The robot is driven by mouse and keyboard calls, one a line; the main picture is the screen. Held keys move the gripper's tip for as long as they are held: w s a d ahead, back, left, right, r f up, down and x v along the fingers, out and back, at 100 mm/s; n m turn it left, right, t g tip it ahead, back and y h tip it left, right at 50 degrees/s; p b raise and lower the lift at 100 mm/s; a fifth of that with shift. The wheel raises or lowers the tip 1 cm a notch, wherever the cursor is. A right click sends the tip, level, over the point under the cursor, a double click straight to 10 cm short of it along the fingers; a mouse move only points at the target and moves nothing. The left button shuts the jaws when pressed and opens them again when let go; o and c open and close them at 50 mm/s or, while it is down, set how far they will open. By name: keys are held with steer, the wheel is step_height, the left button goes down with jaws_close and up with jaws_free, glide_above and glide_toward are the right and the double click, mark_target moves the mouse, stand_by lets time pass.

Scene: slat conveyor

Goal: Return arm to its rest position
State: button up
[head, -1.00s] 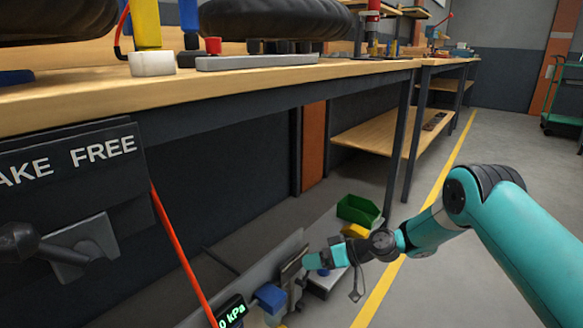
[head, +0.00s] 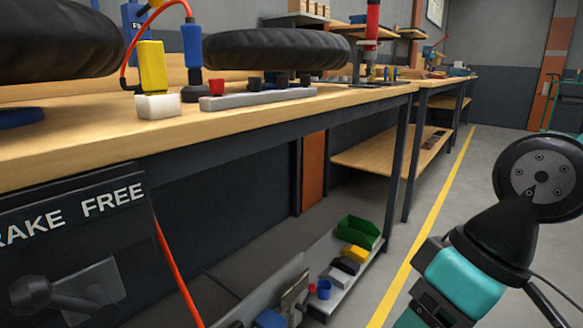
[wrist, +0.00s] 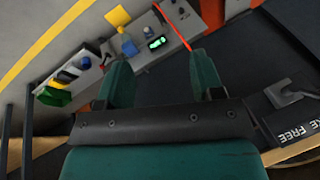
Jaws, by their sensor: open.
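My gripper (wrist: 160,58) shows in the wrist view as two teal fingers set wide apart, with nothing held between them. The fingers point toward the low shelf, which lies beyond them. In the head view part of my arm (head: 480,250), with a teal link and a dark round joint, is at the lower right over the floor. My gripper itself does not show in the head view.
A wooden bench (head: 180,125) with black tyres (head: 275,49) spans the left. Below it a low shelf (head: 345,283) holds a green bin (head: 357,232) and small blocks. A BRAKE FREE panel (head: 75,215) is at left. The floor right of the yellow line looks clear.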

step_height(320, 180, up, 38)
steer(key=s+d+p, duration=0.1)
steer(key=s+p, duration=0.1)
steer(key=p, duration=3.6)
steer(key=shift+s, duration=0.35)
steer(key=shift+d, duration=0.1)
